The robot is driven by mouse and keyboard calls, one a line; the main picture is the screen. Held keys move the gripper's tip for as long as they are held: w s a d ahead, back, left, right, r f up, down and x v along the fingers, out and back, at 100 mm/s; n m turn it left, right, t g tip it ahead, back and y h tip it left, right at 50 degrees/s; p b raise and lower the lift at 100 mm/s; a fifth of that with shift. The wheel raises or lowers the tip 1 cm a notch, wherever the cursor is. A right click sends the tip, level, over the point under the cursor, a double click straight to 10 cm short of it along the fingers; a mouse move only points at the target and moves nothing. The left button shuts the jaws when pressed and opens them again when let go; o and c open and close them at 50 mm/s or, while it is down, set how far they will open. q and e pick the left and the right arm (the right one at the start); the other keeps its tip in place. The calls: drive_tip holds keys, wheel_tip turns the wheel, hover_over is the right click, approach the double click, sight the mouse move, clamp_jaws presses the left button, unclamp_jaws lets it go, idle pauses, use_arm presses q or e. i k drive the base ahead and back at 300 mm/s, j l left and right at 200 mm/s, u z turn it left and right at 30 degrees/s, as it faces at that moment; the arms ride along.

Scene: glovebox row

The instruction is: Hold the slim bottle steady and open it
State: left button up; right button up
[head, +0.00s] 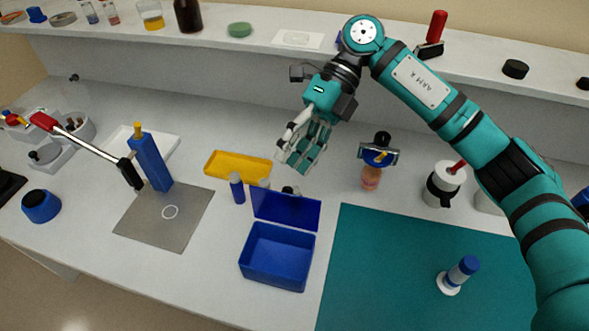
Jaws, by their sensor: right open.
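A tall, slim blue bottle-like object (151,162) with a yellow top stands at the left, at the back edge of a grey mat (190,222). I cannot tell for sure that it is the slim bottle. A small blue-and-white bottle-like piece (464,270) stands on the teal mat at the right. My right gripper (296,163) is open and empty, fingers pointing down, above the back of the bench. It is well to the right of the tall blue object and touches nothing that I can see. My left gripper is not in view.
A blue box (277,257) with its lid raised stands mid-bench, with a yellow tray (238,167) behind it. A red-handled tool (85,145) reaches toward the tall blue object. The teal mat (400,270) is mostly clear. A shelf (270,38) with jars runs along the back.

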sight(449, 283)
drive_tip(key=k, duration=2)
